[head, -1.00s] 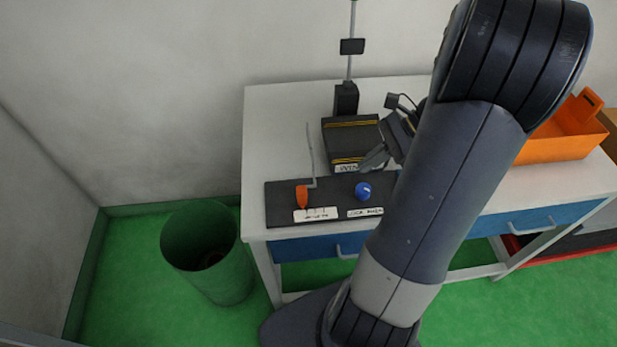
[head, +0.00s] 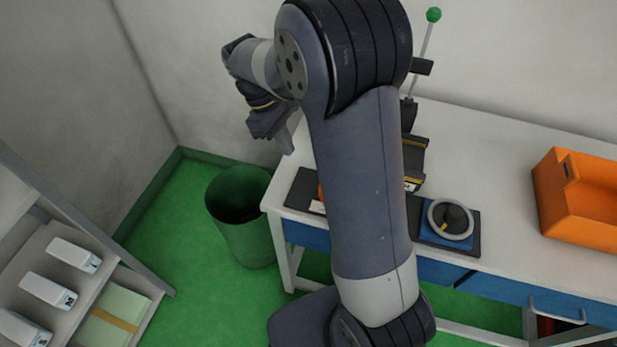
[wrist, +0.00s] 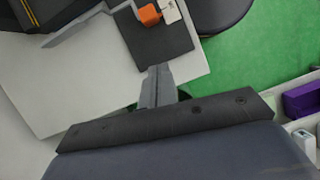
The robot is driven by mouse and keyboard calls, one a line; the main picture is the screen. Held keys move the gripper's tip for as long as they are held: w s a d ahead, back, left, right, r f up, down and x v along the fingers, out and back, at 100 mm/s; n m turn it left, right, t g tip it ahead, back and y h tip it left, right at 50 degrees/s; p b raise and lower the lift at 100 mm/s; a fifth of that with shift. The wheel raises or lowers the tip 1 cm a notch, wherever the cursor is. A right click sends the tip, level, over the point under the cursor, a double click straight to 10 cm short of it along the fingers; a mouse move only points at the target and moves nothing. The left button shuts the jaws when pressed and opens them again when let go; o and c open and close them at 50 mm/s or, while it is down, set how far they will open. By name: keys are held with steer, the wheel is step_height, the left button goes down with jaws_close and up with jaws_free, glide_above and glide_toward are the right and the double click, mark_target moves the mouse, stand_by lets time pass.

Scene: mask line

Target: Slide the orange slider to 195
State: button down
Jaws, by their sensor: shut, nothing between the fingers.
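The orange slider (wrist: 149,14) sits on the dark panel (wrist: 160,46) near the top of the wrist view, beside a white label (wrist: 170,10). In the head view only a sliver of orange (head: 320,191) shows, as my arm covers most of the panel (head: 302,190). The slider's scale figures are not readable. My gripper (head: 287,143) is shut and empty, raised near the table's left end. In the wrist view my gripper (wrist: 157,72) points at the panel's near edge, apart from the slider.
A blue base with a grey ring dial (head: 450,219) and an orange bin (head: 580,200) stand on the white table (head: 490,150). A green waste bin (head: 240,225) stands left of it. A shelf with white boxes (head: 75,255) is at lower left. A green-knobbed lever (head: 433,15) rises behind.

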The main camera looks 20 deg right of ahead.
steer(key=shift+n+h, duration=0.3)
steer(key=shift+n, duration=0.5)
steer(key=x, duration=0.3)
steer(key=a+x, duration=0.1)
steer(key=x, duration=0.5)
steer(key=shift+w+a+f, duration=0.15)
steer(key=shift+a+f, duration=0.05)
steer(key=shift+f, duration=0.25)
steer(key=s+d, duration=0.1)
steer(key=s+d+p, duration=0.1)
steer(key=shift+d+r, duration=0.25)
steer(key=shift+d, duration=0.1)
steer(key=shift+s+d+f, duration=0.1)
steer(key=shift+d, duration=0.1)
